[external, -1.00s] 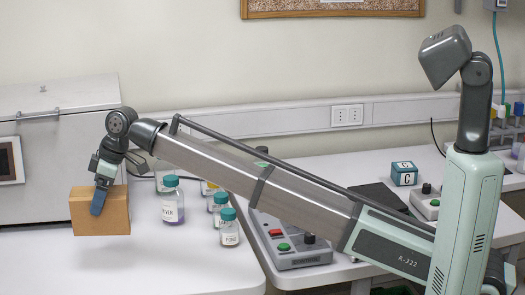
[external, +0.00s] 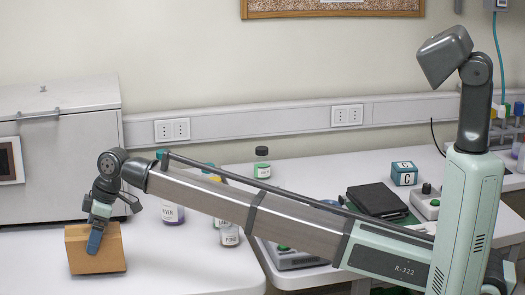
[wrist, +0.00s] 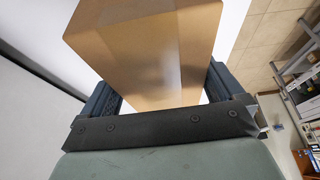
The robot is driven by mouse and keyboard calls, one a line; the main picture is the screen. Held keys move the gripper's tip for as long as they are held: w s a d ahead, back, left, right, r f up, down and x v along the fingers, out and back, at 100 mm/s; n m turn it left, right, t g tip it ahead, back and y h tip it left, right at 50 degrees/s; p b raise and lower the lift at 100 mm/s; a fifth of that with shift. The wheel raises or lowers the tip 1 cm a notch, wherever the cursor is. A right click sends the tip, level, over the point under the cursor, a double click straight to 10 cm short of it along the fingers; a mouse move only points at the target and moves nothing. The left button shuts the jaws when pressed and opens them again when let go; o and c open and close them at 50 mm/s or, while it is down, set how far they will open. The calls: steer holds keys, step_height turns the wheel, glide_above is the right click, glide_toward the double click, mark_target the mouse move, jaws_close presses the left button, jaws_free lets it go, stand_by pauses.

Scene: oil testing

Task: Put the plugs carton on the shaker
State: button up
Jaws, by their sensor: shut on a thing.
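The brown plugs carton (external: 96,256) is low over the left white table, a little tilted. I cannot tell whether its underside touches the tabletop. My gripper (external: 97,238) is shut on it, with a blue finger against its near face. In the wrist view the carton (wrist: 150,50) fills the space between the two dark fingers of my gripper (wrist: 160,92). A grey unit with a green button (external: 300,262), which may be the shaker, stands at the left of the right table. My forearm hides most of it.
Bottles (external: 229,234) stand right of the carton, partly behind my arm. A large grey cabinet (external: 60,150) is behind it. The left table's front is clear.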

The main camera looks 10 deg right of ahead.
steer(key=shift+f, duration=0.85)
steer(key=shift+f, duration=0.1)
steer(key=o, duration=0.8)
steer(key=v, duration=1.2)
